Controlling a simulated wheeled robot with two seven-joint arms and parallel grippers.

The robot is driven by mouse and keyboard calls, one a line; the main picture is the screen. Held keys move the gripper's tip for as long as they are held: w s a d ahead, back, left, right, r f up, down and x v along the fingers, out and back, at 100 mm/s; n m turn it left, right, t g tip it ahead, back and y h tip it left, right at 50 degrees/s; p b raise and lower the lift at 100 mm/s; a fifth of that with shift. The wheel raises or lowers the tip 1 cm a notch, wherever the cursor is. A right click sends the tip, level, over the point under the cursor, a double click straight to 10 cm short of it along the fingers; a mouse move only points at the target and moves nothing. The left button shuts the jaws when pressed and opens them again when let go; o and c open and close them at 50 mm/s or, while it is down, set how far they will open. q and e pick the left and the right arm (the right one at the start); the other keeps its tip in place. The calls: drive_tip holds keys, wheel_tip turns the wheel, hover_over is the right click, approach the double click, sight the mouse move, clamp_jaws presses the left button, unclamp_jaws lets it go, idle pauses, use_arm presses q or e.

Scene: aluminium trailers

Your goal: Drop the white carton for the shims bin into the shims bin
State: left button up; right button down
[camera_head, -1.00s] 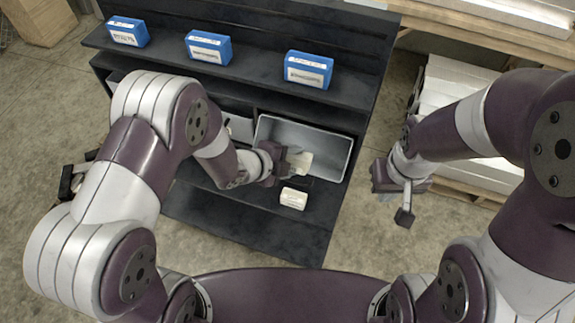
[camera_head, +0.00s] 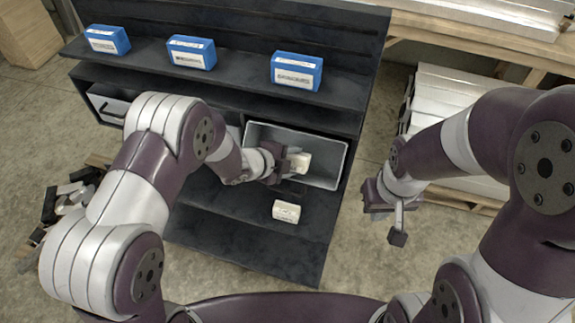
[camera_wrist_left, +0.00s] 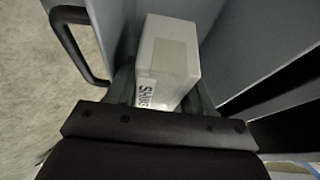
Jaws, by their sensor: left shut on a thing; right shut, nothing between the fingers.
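My left gripper (camera_head: 283,165) is shut on a white carton (camera_head: 300,162). In the left wrist view the carton (camera_wrist_left: 168,60) sits between the fingers, with a label on its near face that seems to read "SHIMS". In the head view the carton overlaps the opening of a grey open bin (camera_head: 335,165) in the shelf unit; its height over the bin is unclear. A grey wall (camera_wrist_left: 262,45) lies close to its right in the wrist view. The bin's own label is not visible. My right gripper (camera_head: 388,205) is shut and empty, right of the shelf.
Another white carton (camera_head: 286,211) lies on the lower black ledge (camera_head: 250,235). Three blue labelled boxes (camera_head: 297,71) stand on the upper shelf. Another grey bin (camera_head: 107,106) is at the far left. A black handle (camera_wrist_left: 75,40) shows beside the carton. Metal stock on a pallet (camera_head: 455,90) stands right.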

use_arm(q)
drive_tip(key=shift+w+d+f+b, duration=0.2)
drive_tip(key=shift+w+f+b, duration=0.25)
drive_tip(key=shift+w+f, duration=0.2)
drive_tip(key=shift+w+d+f+b, duration=0.2)
drive_tip(key=shift+w+f+b, duration=0.2)
drive_tip(key=shift+w+f, duration=0.2)
drive_tip(key=shift+s, duration=0.1)
drive_tip(key=o, duration=1.2)
